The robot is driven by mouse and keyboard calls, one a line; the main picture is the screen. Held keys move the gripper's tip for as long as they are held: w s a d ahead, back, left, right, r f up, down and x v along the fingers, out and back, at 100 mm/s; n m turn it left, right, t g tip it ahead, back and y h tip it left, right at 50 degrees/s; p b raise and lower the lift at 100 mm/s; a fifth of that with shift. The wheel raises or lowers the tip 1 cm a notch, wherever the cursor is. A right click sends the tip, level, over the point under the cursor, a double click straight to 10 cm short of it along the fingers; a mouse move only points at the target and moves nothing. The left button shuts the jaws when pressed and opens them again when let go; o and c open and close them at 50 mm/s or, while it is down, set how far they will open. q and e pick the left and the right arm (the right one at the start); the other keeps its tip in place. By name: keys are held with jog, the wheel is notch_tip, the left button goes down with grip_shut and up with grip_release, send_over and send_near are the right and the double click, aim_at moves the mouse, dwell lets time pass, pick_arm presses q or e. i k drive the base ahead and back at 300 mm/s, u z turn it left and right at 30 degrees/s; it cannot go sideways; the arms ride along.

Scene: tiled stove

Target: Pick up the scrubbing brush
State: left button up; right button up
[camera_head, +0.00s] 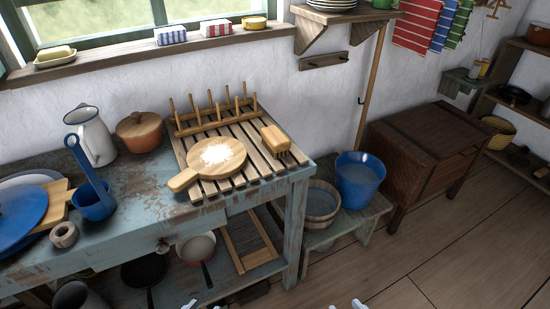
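A block-shaped wooden brush (275,139), which looks like the scrubbing brush, lies on the right part of the slatted wooden drainer (253,171). Its bristles are hard to make out at this size. My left gripper (202,306) shows only as pale fingertips at the bottom edge, set apart with nothing seen between them. My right gripper (343,305) also shows only as fingertips at the bottom edge, apart and seemingly empty. Both are well short of the brush, which neither touches.
Beside the brush lies a round wooden paddle (216,157) with white grains on it. A pegged rack (214,116) stands behind. A blue bucket (359,180) and wooden tub (321,201) stand right of the worktable (140,215). A blue ladle (88,180) stands at left.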

aim_at(275, 142)
jog(key=z, duration=0.95)
jog(key=i, duration=0.65)
jog(key=u, duration=2.3)
